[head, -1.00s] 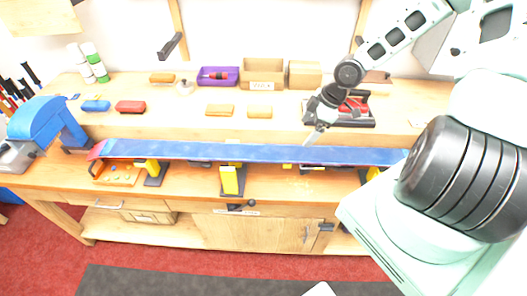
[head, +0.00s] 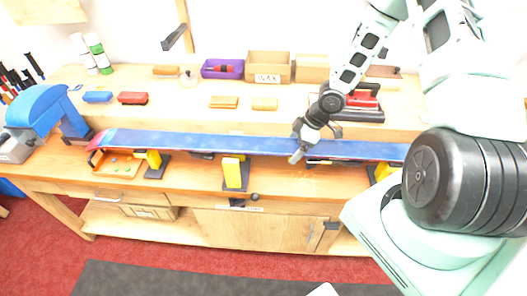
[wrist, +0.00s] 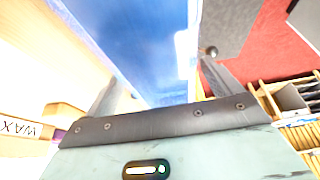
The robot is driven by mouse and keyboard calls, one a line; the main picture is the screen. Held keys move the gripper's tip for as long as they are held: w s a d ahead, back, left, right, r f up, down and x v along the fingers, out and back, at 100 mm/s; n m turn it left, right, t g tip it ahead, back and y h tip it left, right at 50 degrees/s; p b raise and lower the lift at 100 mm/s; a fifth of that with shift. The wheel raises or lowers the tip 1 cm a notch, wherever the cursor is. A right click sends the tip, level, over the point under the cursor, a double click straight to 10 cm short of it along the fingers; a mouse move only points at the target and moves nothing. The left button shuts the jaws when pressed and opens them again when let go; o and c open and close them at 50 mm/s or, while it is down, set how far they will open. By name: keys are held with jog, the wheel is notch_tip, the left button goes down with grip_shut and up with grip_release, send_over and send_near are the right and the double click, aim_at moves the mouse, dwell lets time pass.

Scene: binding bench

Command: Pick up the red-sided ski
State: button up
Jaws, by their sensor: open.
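A long blue ski (head: 225,146) with a reddish tip at its left end lies flat along the front of the bench, on supports with yellow blocks (head: 235,172). Its right end is hidden behind my arm. My gripper (head: 313,144) is open at the ski, right of its middle, with one finger on the near side and the other toward the far side. In the wrist view the blue ski (wrist: 150,45) runs between my two spread fingers (wrist: 160,88). I cannot tell whether either finger touches it.
A blue clamp-like machine (head: 45,108) stands at the bench's left end. A red iron-like tool (head: 362,100) on a dark base sits behind my gripper. A purple bin (head: 222,68), a wax box (head: 268,68) and several coloured blocks line the back. Red floor and a dark mat (head: 150,280) lie in front.

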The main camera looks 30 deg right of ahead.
jog(key=shift+x, duration=2.25)
jog(key=shift+w, duration=0.1)
jog(key=c, duration=1.2)
jog(key=shift+o, duration=0.2)
jog(key=shift+r, duration=0.1)
jog(key=shift+w+r, duration=0.1)
jog(key=shift+r, duration=0.3)
notch_tip(320, 180, up, 27)
jog(key=p, duration=0.4)
jog(key=c, duration=0.3)
jog(key=shift+r+p, duration=1.65)
jog(key=shift+p, duration=0.35)
jog(key=shift+c, duration=0.2)
jog(key=shift+f, duration=0.1)
